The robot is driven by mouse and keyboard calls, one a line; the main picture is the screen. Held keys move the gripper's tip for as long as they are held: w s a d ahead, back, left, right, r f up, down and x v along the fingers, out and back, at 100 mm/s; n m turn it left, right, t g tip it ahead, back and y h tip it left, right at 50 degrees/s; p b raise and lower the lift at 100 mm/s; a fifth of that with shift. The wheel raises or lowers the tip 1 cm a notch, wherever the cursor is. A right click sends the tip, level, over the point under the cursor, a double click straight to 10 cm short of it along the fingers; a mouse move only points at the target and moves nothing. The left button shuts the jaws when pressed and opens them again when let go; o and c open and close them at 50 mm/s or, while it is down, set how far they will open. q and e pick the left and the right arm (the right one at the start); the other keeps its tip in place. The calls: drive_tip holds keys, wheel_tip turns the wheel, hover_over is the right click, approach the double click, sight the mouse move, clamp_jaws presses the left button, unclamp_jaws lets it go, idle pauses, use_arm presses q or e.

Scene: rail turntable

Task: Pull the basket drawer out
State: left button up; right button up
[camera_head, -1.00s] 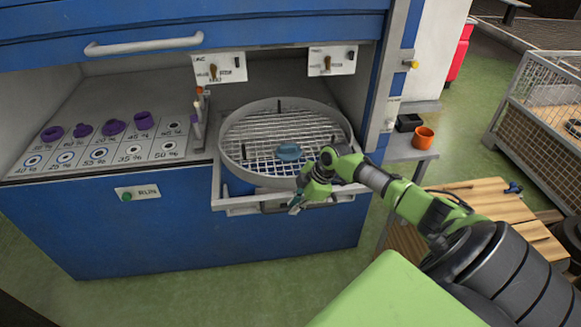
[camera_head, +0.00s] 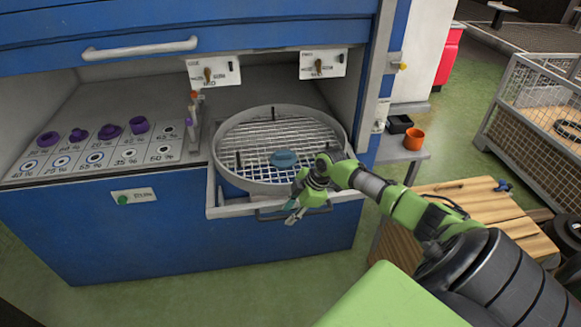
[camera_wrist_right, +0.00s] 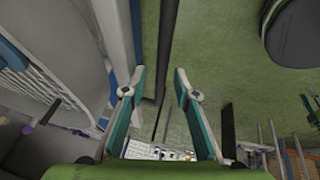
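The basket drawer (camera_head: 240,211) is a grey metal tray at the front of the blue cabinet, partly out past its front face. A dark bar handle (camera_head: 268,217) runs along the drawer front. My right gripper (camera_head: 293,213) is at this handle, near its middle. In the right wrist view its teal fingers (camera_wrist_right: 158,78) are apart, with a dark bar (camera_wrist_right: 166,50) showing between them; contact cannot be told. My left gripper is not in view.
A counter (camera_head: 95,172) with purple cups and labelled circles lies left of the drawer. A small grey shelf with an orange cup (camera_head: 413,138) and a wooden-topped table (camera_head: 470,212) stand to the right. Green floor is clear in front of the cabinet.

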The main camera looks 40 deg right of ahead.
drive_tip(key=v, duration=1.2)
idle(0.4)
